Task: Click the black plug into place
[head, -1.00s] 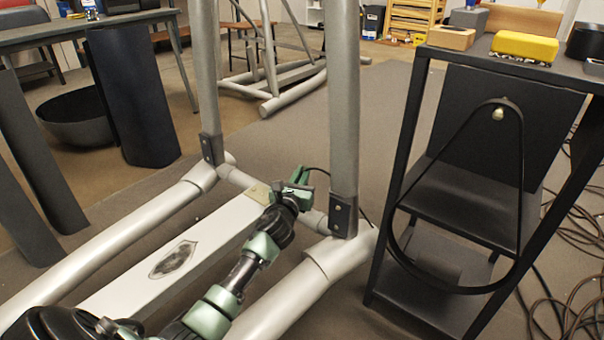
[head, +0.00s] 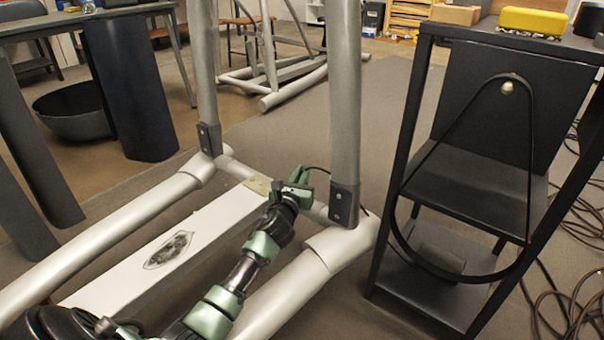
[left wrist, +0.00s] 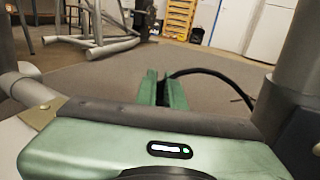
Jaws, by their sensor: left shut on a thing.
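My left gripper (head: 299,178) reaches in from the bottom and is at the cross tube of the silver frame (head: 320,212), just left of the right upright post. Its green fingers are shut on the black plug, which is mostly hidden; a dark part shows between the fingers in the left wrist view (left wrist: 162,92). A black cable (left wrist: 212,73) runs from the fingers to the right, and passes behind the right post in the head view. I cannot make out a socket or whether the plug touches one. My right gripper is not in view.
The right post (head: 344,120) stands close beside the gripper. A white beam (head: 165,250) with a dark emblem runs along the frame. A black shelf stand (head: 465,185) with a hanging loop is at the right, with cables on the floor.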

